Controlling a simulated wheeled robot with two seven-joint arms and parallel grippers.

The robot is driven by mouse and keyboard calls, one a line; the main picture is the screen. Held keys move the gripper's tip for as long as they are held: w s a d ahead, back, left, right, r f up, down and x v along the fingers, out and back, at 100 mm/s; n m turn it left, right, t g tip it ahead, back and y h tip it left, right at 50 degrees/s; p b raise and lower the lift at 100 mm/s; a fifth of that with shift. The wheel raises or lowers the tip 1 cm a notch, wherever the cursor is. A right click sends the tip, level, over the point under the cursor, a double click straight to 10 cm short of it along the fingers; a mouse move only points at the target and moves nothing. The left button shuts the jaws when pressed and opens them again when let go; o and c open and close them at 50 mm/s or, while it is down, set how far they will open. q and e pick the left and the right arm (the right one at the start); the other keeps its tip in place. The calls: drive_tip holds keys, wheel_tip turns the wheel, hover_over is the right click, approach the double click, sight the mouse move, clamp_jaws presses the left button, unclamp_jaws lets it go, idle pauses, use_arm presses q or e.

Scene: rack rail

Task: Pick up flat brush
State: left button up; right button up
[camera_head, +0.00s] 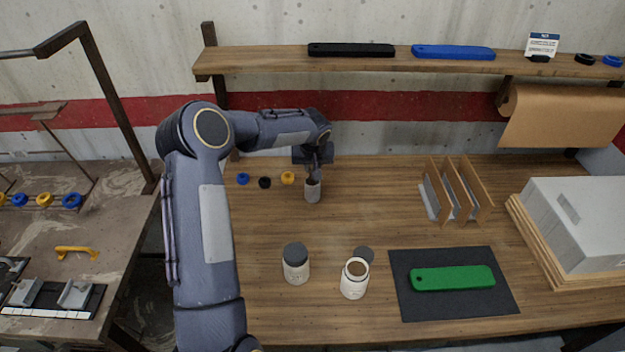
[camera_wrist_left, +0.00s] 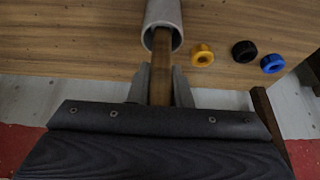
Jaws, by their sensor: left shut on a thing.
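My left gripper (camera_head: 313,172) reaches over the back of the wooden table. It is shut on the brown wooden handle of the flat brush, which shows between the fingers in the left wrist view (camera_wrist_left: 161,68). The handle's other end goes into a grey cylindrical cup (camera_head: 312,190), which stands upright on the table. The cup's round rim also shows in the left wrist view (camera_wrist_left: 163,22). The brush's bristle end is hidden, and I cannot tell whether it touches the cup. My right gripper is not in view.
Blue (camera_head: 243,179), black (camera_head: 265,183) and yellow (camera_head: 288,178) rings lie left of the cup. A closed jar (camera_head: 296,264) and an open jar (camera_head: 354,280) stand in front. A green bar (camera_head: 452,278) lies on a dark mat (camera_head: 405,306). Wooden dividers (camera_head: 470,190) stand right. A shelf (camera_head: 280,62) runs above.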

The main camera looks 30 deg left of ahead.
use_arm(q)
clamp_jaws()
wheel_tip(320, 180, up, 10)
drive_tip(key=p, duration=0.2)
drive_tip(key=shift+p, duration=0.4)
idle(1.1)
